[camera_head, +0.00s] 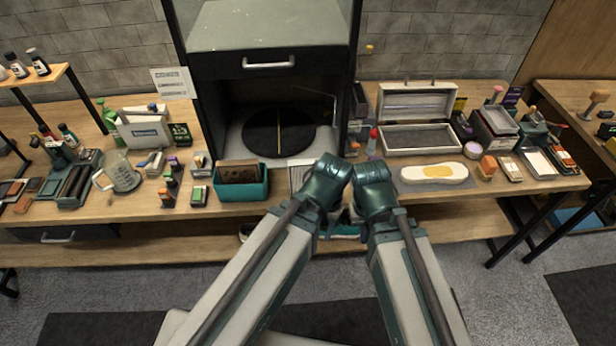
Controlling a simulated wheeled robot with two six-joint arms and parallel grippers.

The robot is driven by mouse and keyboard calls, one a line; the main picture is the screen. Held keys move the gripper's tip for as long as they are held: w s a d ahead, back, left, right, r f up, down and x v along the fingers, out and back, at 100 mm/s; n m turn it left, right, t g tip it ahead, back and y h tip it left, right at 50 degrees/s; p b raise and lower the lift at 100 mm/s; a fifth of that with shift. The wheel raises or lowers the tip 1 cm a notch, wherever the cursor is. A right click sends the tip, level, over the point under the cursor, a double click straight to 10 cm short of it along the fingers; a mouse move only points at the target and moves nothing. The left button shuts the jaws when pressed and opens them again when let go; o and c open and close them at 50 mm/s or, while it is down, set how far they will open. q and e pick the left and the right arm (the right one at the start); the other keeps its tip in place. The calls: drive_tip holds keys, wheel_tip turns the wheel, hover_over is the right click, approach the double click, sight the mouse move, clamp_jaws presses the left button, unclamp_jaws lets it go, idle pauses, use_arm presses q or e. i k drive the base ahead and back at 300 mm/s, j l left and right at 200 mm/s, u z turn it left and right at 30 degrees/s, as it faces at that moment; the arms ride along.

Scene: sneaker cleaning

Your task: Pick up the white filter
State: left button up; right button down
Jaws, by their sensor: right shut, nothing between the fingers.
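A pale, ribbed flat piece that looks like the white filter (298,176) is on the workbench, just right of the teal bin (243,195). My left arm's dark green joint partly covers its right side. My two arms come up from the bottom centre and bend at the bench's front edge. My right gripper (350,214) shows only a little, low between the two arm joints; it is shut and empty, apart from the pale piece. My left gripper is hidden behind my arm.
Behind is a dark cabinet with a round black turntable (279,133). Left on the bench (225,210) stand bottles, a jug (122,176) and brushes. Right are an open metal case (418,138), a white tray with a yellow pad (434,173) and small boxes. A lower shelf runs below.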

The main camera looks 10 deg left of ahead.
sight(296, 168)
drive_tip(key=i+l+u, duration=0.15)
drive_tip(key=l, duration=0.55)
drive_tip(key=i+l+u, duration=0.15)
drive_tip(key=l, duration=0.55)
drive_tip(key=i+l+u, duration=0.15)
drive_tip(key=l, duration=0.55)
drive_tip(key=l+u, duration=0.15)
drive_tip(key=l, duration=0.55)
drive_tip(key=i+j, duration=0.1)
drive_tip(key=j, duration=0.45)
